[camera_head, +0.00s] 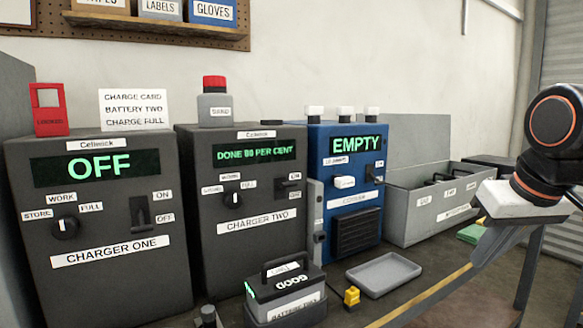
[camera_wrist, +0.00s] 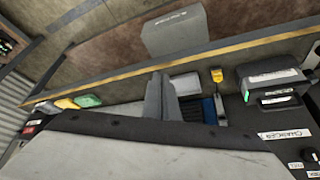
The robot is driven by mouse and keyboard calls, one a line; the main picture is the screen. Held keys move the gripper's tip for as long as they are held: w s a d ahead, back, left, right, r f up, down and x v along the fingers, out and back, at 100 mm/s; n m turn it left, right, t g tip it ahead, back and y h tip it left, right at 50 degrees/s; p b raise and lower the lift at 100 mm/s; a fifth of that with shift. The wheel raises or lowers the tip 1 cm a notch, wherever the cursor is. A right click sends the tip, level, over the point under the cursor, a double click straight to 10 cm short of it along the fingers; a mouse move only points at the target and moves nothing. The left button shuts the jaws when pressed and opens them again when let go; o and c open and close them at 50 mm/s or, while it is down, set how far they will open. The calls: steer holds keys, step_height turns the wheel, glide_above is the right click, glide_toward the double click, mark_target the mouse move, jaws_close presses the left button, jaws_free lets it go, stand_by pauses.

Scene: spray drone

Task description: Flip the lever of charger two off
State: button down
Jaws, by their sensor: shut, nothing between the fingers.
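Charger two (camera_head: 266,256) is a dark grey box in the middle of the head view, with a green display reading "DONE 80 PER CENT". Its small dark lever (camera_head: 282,189) sits on the right of its front, beside the ON and OFF labels; its exact tilt is too small to tell. A knob (camera_head: 233,199) is left of the lever. My gripper (camera_wrist: 160,97) shows its grey fingers shut and empty in the wrist view. In the head view my arm is at the far right, well away from charger two. Part of a charger label (camera_wrist: 285,137) shows in the wrist view.
A battery (camera_head: 285,285) sits in front of charger two. A grey tray (camera_head: 383,275), a yellow piece (camera_head: 351,298) and a grey bin (camera_head: 440,215) are further right.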

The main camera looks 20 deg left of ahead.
steer(key=w+a+r+n+y, duration=0.1)
steer(key=w+a+r+n, duration=0.35)
steer(key=a+r, duration=1.05)
steer(key=a+r+y, duration=0.1)
steer(key=a+r, duration=0.3)
steer(key=a, duration=0.5)
steer(key=s+a+r+n+g, duration=0.1)
steer(key=a+r, duration=0.3)
steer(key=a, duration=0.6)
steer(key=shift+r+y, duration=0.3)
steer(key=shift+y, duration=0.1)
steer(key=shift+n, duration=0.25)
glide_toward(280, 188)
steer(key=shift+w+f, duration=0.2)
steer(key=shift+f, duration=0.5)
steer(key=shift+w+f, duration=0.15)
steer(key=shift+f, duration=0.5)
steer(key=shift+s+d+f+y, duration=0.1)
steer(key=shift+f+y, duration=0.1)
steer(key=shift+y, duration=0.2)
